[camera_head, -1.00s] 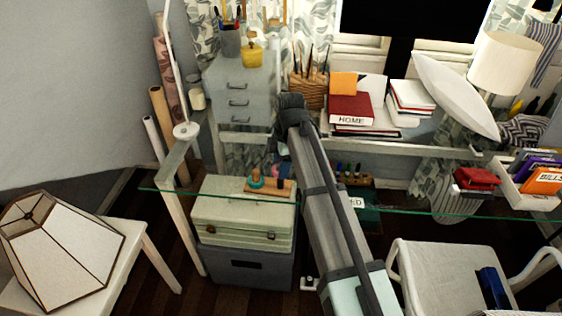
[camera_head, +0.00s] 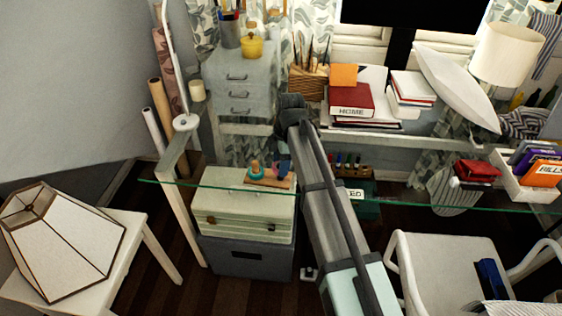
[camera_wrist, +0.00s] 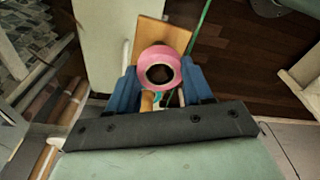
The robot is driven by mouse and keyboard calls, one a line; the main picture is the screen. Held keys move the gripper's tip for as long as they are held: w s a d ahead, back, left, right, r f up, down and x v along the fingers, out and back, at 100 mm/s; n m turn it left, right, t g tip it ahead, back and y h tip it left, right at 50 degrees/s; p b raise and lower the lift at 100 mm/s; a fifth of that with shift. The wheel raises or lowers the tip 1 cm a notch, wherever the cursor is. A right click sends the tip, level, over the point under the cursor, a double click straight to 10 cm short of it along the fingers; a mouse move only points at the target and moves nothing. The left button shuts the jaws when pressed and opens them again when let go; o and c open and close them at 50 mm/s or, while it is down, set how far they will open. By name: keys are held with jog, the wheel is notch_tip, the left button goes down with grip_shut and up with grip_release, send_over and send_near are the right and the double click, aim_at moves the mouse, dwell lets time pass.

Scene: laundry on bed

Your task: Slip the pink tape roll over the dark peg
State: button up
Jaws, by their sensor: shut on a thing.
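My gripper (camera_wrist: 159,74) has its blue fingers shut on the pink tape roll (camera_wrist: 159,54), one on each side. The roll's hole faces the wrist camera. A dark shape shows through the hole; I cannot tell whether it is the dark peg or the dark floor. The wooden peg board (camera_wrist: 177,36) lies below the roll. A light wooden peg (camera_wrist: 147,102) and a bit of teal (camera_wrist: 164,98) show between the fingers. In the head view, the board (camera_head: 262,183) sits on the pale green case, with a teal ring (camera_head: 256,170) at its left. The gripper (camera_head: 282,168) is over its right part.
The pale green case (camera_head: 240,208) stands on a grey box (camera_head: 245,258). A glass shelf edge (camera_head: 400,206) crosses in front. A grey drawer unit (camera_head: 240,85) stands behind, a lamp shade (camera_head: 65,240) on a stool at left, and a white chair (camera_head: 450,265) at right.

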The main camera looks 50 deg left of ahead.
jog(key=o, duration=1.1)
jog(key=shift+r, duration=0.1)
notch_tip(320, 180, up, 14)
jog(key=w, duration=0.1)
jog(key=shift+w+d+f, duration=0.2)
jog(key=shift+w+d, duration=0.05)
jog(key=shift+d, duration=0.1)
jog(key=shift+w, duration=0.1)
